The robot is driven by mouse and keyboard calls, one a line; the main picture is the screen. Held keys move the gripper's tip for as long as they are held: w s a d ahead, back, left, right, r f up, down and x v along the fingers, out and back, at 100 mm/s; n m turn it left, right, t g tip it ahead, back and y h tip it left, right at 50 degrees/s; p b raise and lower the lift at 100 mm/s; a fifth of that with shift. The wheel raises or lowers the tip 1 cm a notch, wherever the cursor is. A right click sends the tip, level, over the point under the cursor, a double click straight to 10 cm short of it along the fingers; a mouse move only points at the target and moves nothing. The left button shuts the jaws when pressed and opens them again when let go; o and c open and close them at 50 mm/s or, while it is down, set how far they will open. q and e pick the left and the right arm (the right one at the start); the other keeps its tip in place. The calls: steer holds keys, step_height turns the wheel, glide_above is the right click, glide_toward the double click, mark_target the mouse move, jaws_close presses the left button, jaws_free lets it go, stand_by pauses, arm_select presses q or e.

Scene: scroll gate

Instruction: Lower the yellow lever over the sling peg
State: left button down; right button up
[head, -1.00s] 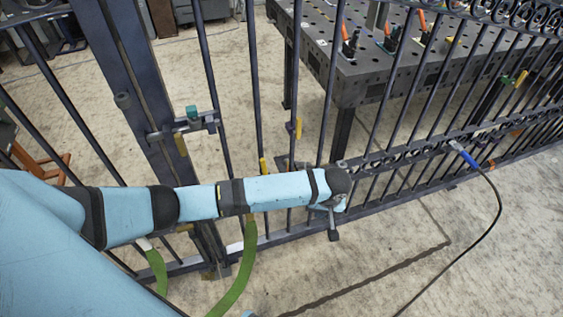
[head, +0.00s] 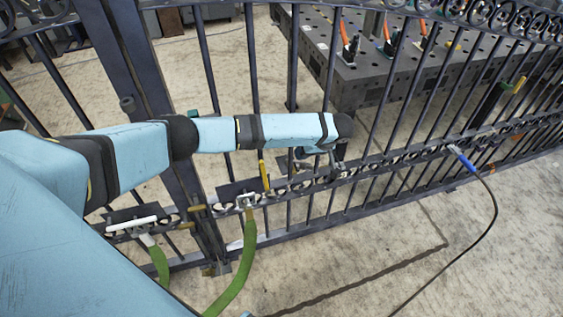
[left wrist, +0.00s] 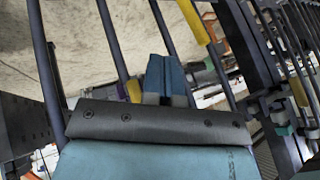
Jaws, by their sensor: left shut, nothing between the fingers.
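The yellow lever (head: 264,175) stands nearly upright at the gate's lower rail in the head view. Left of its foot, the upper end of a green sling (head: 242,262) sits at a pale metal fitting (head: 246,201), likely the sling peg. The lever is not lowered over it. My left gripper (head: 302,154) is at the arm's end, right of and above the lever, apart from it in the picture. In the left wrist view, its blue fingers (left wrist: 167,80) are together and empty. A yellow bar (left wrist: 194,22) shows beyond them; I cannot tell whether it is the lever. My right gripper is not visible.
The dark gate's bars and scrolled rail (head: 400,157) run across the view. A perforated table (head: 375,80) with tools stands behind it. A blue-ended cable (head: 463,160) hangs at right. A white handle (head: 132,223) is at lower left.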

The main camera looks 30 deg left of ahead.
arm_select(q)
glide_toward(265, 177)
steer(key=w+a+f, duration=0.2)
steer(key=w+f, duration=0.2)
steer(key=s+a, duration=0.2)
steer(key=s, duration=0.1)
steer(key=shift+f, duration=0.15)
